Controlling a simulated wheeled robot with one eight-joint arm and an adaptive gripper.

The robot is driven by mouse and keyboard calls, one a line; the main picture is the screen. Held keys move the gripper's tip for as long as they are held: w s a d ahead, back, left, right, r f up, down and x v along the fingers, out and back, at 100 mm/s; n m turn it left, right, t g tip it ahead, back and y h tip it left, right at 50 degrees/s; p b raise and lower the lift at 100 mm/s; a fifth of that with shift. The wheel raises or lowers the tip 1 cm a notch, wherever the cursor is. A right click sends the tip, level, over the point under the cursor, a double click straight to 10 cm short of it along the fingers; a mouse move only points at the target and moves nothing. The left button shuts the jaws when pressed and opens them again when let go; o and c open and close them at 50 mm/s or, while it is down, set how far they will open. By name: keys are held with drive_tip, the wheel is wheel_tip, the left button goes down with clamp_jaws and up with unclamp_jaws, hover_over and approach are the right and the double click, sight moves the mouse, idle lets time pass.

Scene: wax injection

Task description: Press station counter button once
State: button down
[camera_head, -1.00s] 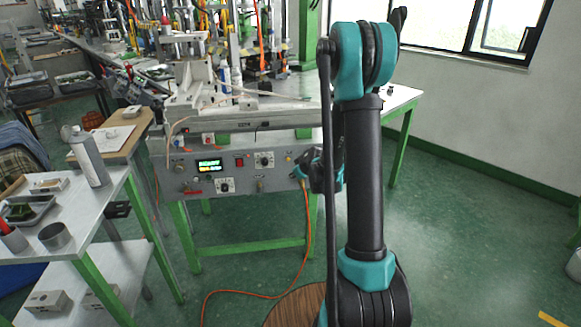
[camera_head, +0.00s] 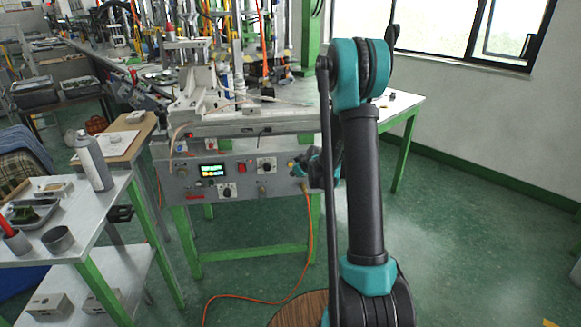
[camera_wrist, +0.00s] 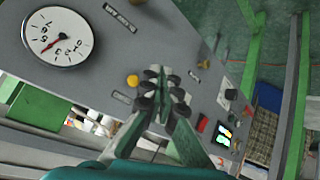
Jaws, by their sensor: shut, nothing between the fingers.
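A grey station control panel (camera_head: 222,188) faces me under the bench top. It carries a small lit display (camera_head: 211,170) and a round yellow button (camera_head: 291,164) near its right end; which control is the counter button is not legible. In the wrist view the yellow button (camera_wrist: 132,81) shows just left of my gripper (camera_wrist: 163,80). My gripper is shut and empty, in front of the panel face. Contact with the panel cannot be told. In the head view my arm partly hides my gripper (camera_head: 298,169).
A round white gauge (camera_wrist: 58,37) sits on the panel in the wrist view. A red switch (camera_head: 241,168) and black knobs are on the panel. An orange hose (camera_head: 310,240) hangs to the floor. A side table with a spray can (camera_head: 94,163) stands left. Floor at right is clear.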

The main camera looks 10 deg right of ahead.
drive_tip(key=shift+w, duration=1.55)
drive_tip(key=shift+w, duration=0.15)
drive_tip(key=shift+w, duration=0.3)
drive_tip(key=shift+w, duration=0.45)
idle(1.0)
drive_tip(key=shift+s, duration=0.9)
drive_tip(key=s, duration=0.5)
idle(0.4)
